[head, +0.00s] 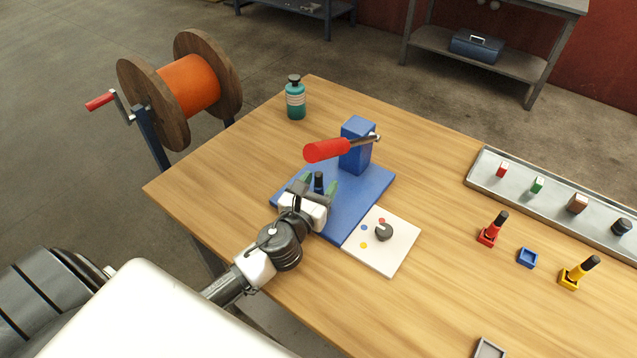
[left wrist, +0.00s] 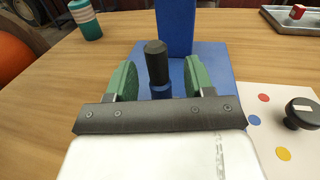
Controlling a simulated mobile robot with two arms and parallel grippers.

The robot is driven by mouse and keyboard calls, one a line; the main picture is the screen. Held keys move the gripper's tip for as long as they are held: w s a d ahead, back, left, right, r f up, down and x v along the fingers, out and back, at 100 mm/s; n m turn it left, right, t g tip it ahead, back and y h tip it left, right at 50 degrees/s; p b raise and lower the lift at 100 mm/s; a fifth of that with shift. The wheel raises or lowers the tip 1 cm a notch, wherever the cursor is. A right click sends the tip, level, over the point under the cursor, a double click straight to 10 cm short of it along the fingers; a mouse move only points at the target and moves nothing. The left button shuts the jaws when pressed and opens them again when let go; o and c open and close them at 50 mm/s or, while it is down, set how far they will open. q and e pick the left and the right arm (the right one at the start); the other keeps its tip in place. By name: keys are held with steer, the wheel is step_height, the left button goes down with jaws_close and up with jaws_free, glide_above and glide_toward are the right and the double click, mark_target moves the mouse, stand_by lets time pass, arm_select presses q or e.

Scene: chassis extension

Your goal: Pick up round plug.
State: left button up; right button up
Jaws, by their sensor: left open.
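A black round-handled plug (head: 319,181) stands upright on the blue base of the lever press. In the left wrist view the plug (left wrist: 157,64) shows a black cylindrical grip over a blue lower part. My left gripper (head: 318,184) is open, its green-padded fingers on either side of the plug. In the left wrist view there are gaps between the grip and both fingers of the gripper (left wrist: 161,80). The plug's lower end is hidden behind the gripper body. My right gripper is not in view.
The blue press (head: 356,145) with a red lever rises just beyond. A white panel (head: 393,257) with a black knob lies beside it. Red (head: 489,235) and yellow (head: 572,276) holders with black-handled pieces, a blue holder (head: 527,258) and a metal tray (head: 520,184) are to the right.

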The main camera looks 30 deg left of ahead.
arm_select(q)
steer(key=shift+w+f, duration=0.1)
steer(key=shift+w, duration=0.85)
steer(key=shift+a, duration=0.1)
steer(key=shift+s, duration=0.1)
steer(key=shift+c, duration=0.5)
steer(key=shift+c, duration=1.3)
jaws_close()
